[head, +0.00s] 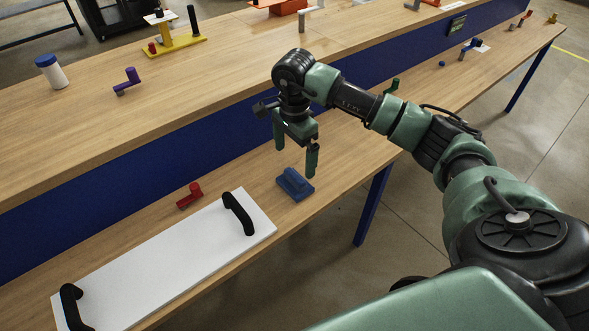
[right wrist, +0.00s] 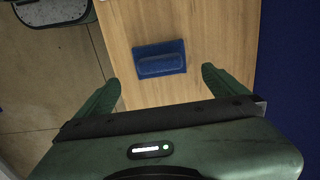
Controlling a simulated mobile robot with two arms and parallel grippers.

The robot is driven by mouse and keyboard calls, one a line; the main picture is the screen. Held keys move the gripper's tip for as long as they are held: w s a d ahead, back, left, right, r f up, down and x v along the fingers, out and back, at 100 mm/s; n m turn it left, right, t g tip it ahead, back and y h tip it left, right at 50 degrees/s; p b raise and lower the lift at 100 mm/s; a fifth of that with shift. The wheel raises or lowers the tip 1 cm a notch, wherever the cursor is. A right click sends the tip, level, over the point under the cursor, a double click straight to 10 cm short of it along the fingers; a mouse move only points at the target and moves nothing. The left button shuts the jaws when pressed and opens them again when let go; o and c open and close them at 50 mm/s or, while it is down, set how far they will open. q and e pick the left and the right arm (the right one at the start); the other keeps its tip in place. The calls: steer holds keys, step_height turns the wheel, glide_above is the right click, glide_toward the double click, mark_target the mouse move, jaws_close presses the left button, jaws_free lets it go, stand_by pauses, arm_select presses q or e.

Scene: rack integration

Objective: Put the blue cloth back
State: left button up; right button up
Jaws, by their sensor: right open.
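The blue cloth (head: 295,184) looks like a flat blue pad with a raised ridge on top. It lies on the lower wooden bench, close to its front edge, right of the white board. In the right wrist view the blue cloth (right wrist: 160,58) lies beyond the fingertips, roughly centred between them. My right gripper (head: 296,155) is above the cloth, fingers pointing down, open and empty. Its two green fingers also show apart in the right wrist view (right wrist: 160,84). My left gripper is not in view.
A white board (head: 150,265) with two black handles lies left of the cloth. A red part (head: 189,195) lies behind it. The raised wooden shelf (head: 220,60) with a blue front (head: 130,165) runs behind the lower bench. A green part (head: 393,85) stands farther right.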

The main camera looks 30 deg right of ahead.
step_height(320, 180, up, 4)
steer(key=shift+f, duration=0.1)
stand_by(0.6)
